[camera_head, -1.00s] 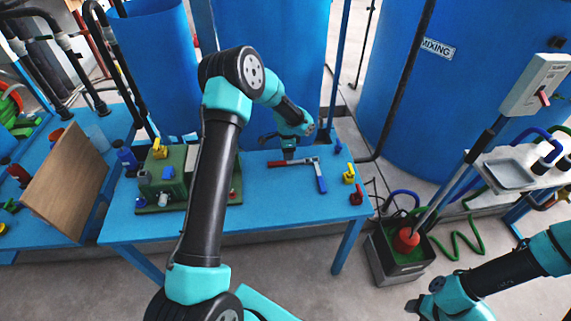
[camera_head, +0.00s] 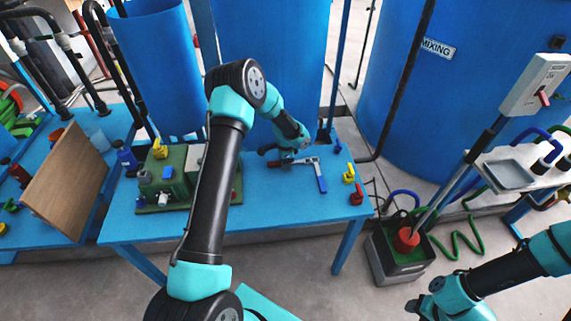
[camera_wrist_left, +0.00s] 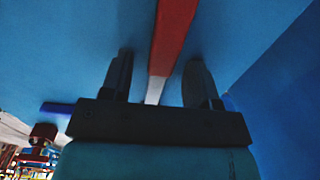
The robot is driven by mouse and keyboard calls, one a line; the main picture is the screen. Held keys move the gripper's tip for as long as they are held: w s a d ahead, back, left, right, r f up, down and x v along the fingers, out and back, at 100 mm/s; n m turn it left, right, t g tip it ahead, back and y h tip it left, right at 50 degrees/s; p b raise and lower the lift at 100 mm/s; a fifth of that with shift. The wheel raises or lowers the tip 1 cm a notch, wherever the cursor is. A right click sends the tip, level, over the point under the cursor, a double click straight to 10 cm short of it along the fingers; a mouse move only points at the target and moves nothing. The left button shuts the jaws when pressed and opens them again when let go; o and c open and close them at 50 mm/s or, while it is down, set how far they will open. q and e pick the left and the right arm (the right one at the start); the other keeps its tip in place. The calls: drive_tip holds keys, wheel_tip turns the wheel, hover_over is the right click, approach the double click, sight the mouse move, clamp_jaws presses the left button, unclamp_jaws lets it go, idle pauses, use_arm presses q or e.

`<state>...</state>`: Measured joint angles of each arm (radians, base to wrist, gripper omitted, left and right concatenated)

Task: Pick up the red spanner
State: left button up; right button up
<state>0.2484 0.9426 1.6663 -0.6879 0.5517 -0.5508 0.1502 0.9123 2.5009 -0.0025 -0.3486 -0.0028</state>
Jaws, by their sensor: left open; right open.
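The red spanner lies on the blue table in the head view, its red part (camera_head: 274,163) partly hidden by my left gripper (camera_head: 287,161). Its grey metal end points right, beside a blue-handled tool (camera_head: 322,184) that lies across that end. In the left wrist view, the red handle (camera_wrist_left: 174,35) runs between the two fingers of my left gripper (camera_wrist_left: 157,85), with a pale metal section nearer the palm. The fingers are apart, with gaps on both sides of the handle. My right gripper (camera_head: 417,307) is open, low at the right, away from the table.
A green board with fittings (camera_head: 172,180) stands on the left of the table. Small yellow (camera_head: 349,173) and red (camera_head: 356,195) valve parts sit near its right end. Large blue tanks (camera_head: 270,60) stand behind. The table's front middle is clear.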

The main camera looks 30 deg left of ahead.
use_arm(q)
drive_tip(key=shift+c, duration=0.4)
clamp_jaws()
drive_tip(key=shift+r, duration=0.1)
idle(0.3)
drive_tip(key=shift+r, duration=0.45)
wheel_tip(320, 180, up, 3)
drive_tip(key=shift+s+f, duration=0.15)
drive_tip(key=s+d, duration=0.2)
drive_tip(key=s, duration=0.2)
drive_tip(key=s+d+r, duration=0.1)
drive_tip(key=s+d, duration=0.2)
drive_tip(key=s, duration=0.2)
drive_tip(key=s+d, duration=0.3)
drive_tip(key=s, duration=0.1)
drive_tip(key=shift+s+d+r, duration=0.15)
drive_tip(key=shift+s+d, duration=0.05)
drive_tip(key=shift+w+a, duration=0.1)
